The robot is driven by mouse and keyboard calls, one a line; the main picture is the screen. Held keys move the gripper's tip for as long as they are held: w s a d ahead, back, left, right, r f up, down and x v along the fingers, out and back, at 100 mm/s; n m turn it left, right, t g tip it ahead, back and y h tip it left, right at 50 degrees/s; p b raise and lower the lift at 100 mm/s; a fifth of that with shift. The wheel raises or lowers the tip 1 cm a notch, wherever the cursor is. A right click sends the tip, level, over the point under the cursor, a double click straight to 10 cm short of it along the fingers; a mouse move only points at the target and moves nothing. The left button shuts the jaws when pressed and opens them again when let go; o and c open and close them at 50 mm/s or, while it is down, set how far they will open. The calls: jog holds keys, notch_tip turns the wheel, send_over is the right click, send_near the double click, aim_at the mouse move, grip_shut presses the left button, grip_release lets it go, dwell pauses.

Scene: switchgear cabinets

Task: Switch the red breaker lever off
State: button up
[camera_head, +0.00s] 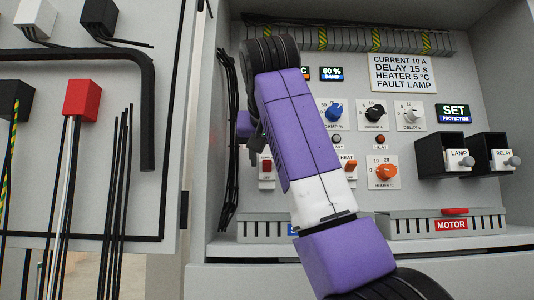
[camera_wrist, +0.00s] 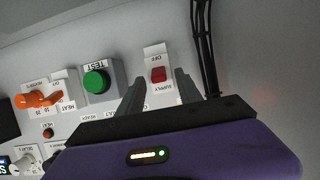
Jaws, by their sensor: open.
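A small red breaker lever (camera_wrist: 158,74) sits on a pale plate marked SUPPLY and OFF in the wrist view, where the lettering is upside down. My gripper (camera_wrist: 160,82) is open, with one dark finger on each side of this lever. I cannot tell whether either finger touches it, or which position the lever is in. In the head view a red lever (camera_head: 267,166) shows low on the panel, left of my arm. A similar red lever (camera_head: 350,170) marked HEAT is right of my arm. My arm hides much of the panel between them.
A green TEST button (camera_wrist: 96,82) and an orange heater knob (camera_wrist: 38,100) are beside the lever plate. Black cables (camera_head: 228,140) run along the cabinet's left side. LAMP (camera_head: 459,158) and RELAY (camera_head: 504,157) plugs stick out at right.

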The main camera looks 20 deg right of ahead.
jog(key=shift+w, duration=0.1)
grip_shut()
jog(key=shift+f, duration=0.1)
